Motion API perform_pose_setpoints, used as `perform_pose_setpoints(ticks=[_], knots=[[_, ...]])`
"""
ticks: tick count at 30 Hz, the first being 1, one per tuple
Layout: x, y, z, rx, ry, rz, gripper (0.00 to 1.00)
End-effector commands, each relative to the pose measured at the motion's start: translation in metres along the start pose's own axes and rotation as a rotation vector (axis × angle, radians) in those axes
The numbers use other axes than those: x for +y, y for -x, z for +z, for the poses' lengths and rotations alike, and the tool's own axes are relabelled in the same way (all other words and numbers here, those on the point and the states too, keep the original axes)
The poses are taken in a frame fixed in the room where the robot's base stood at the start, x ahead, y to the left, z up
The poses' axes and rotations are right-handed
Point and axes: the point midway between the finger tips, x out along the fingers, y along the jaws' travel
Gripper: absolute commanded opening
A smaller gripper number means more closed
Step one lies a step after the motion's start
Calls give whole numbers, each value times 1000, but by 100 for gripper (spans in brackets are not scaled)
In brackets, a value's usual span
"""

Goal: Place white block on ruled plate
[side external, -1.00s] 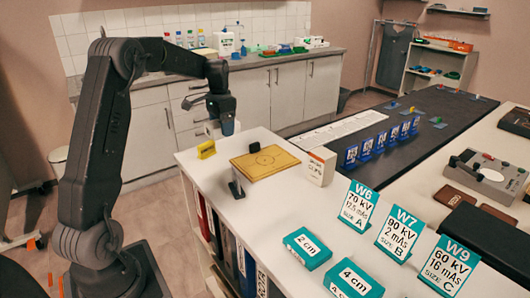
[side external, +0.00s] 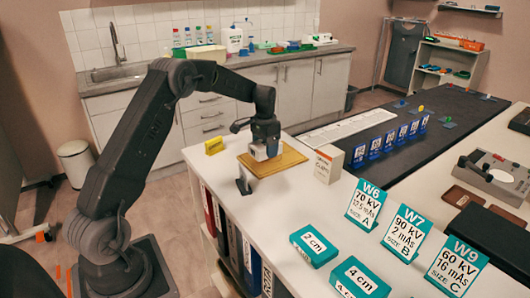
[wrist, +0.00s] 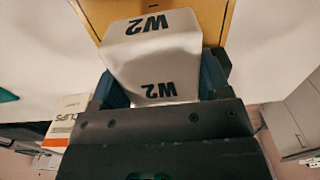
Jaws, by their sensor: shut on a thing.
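The white block (side external: 258,153), marked W2, is held in my gripper (side external: 265,149) in the side external view. It also shows large in the wrist view (wrist: 152,50), between the two blue-grey fingers of my gripper (wrist: 160,82). The ruled plate (side external: 290,159) is a flat yellow-brown board on the white counter. The block is over the plate's left part in the side view. I cannot tell whether it touches the plate. The gripper and block hide part of the plate's surface. The plate's edge (wrist: 91,14) shows behind the block in the wrist view.
A white and orange clips box (side external: 328,164) stands just right of the plate. A yellow piece (side external: 214,145) is at its left, and a small dark stand (side external: 243,181) is in front. Teal signs (side external: 365,204) and blocks (side external: 314,246) occupy the counter's near right.

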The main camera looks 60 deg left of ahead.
Motion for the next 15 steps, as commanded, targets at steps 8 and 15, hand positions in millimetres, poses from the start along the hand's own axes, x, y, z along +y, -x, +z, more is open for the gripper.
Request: perform_pose_setpoints(ticks=[8, 15], knots=[[0, -21, 0, 2, 0, -1, 40], [0, -24, 0, 1, 0, 0, 40]])
